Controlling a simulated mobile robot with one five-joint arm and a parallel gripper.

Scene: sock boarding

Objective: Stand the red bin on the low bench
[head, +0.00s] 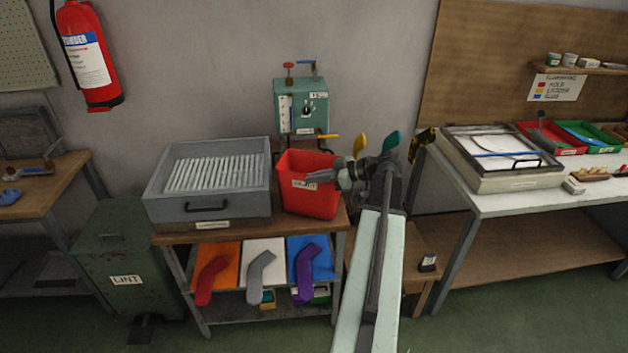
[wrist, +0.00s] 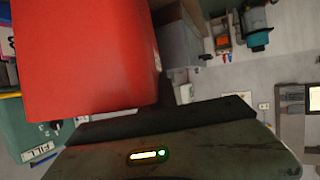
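The red bin (head: 309,200) stands upright at the right end of the wooden table, beside the grey tray, with a white label on its front. My gripper (head: 328,176) reaches the bin's right side near the rim, one part overlapping the front by the label. Whether the fingers are clamped on the wall is not clear. In the wrist view the red bin (wrist: 85,60) fills the upper left, close to a dark part of my gripper. A low wooden bench (head: 408,238) is to the right, partly hidden behind my arm.
The grey tray (head: 208,211) of white rods fills the table's left. A teal machine (head: 291,112) stands behind the bin. A white worktable (head: 497,203) stands to the right.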

